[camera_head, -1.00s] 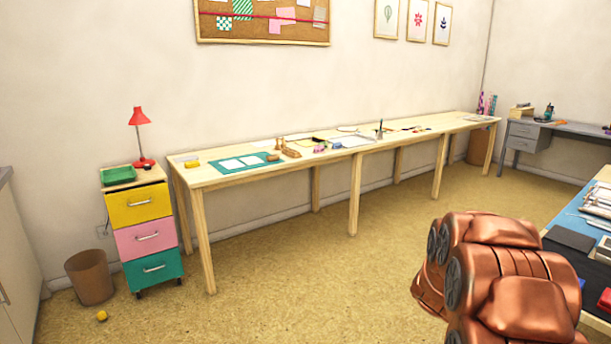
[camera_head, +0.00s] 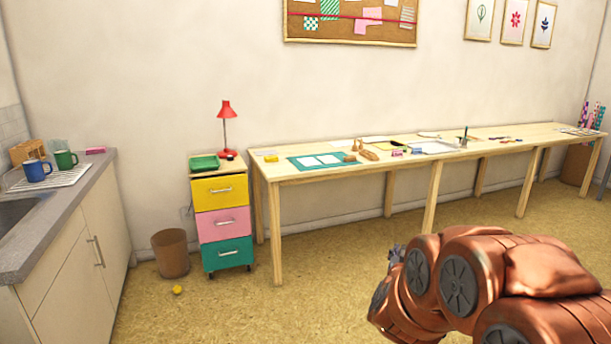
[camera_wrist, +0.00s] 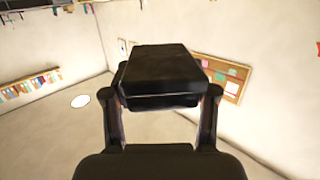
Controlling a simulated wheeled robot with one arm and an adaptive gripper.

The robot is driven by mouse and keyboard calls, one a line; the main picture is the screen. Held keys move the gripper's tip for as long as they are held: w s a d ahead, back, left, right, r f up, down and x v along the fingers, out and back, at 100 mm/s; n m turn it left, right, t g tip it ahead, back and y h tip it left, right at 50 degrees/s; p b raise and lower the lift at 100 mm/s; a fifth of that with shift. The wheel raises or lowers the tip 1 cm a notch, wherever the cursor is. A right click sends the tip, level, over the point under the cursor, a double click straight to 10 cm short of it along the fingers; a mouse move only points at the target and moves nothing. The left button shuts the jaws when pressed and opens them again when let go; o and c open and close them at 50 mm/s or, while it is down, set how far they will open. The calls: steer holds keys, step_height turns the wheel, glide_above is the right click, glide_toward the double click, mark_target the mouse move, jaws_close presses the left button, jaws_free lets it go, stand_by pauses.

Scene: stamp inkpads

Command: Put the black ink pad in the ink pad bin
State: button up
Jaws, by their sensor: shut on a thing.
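In the wrist view a black box-shaped ink pad (camera_wrist: 162,75) sits between the two fingers of my gripper (camera_wrist: 160,100). The fingers are shut on it, one at each side, and it is held clear of any surface. In the head view my arm fills the lower right and the ink pad does not show. I cannot make out a bin for ink pads in either view.
A long wooden table (camera_head: 310,175) with craft items runs along the wall. A drawer cabinet (camera_head: 221,222) with a red lamp (camera_head: 226,125), a brown basket (camera_head: 170,253) and a grey counter (camera_head: 60,190) stand to the left. A small yellow thing (camera_head: 177,290) lies on otherwise open floor.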

steer(key=a+r+n+y+p, duration=0.1)
steer(key=a+r+y, duration=0.1)
steer(key=a, duration=0.6)
step_height(320, 180, up, 16)
steer(key=p, duration=1.6)
steer(key=shift+s+d+t, duration=0.15)
steer(key=shift+s+t, duration=0.15)
steer(key=shift+f, duration=0.1)
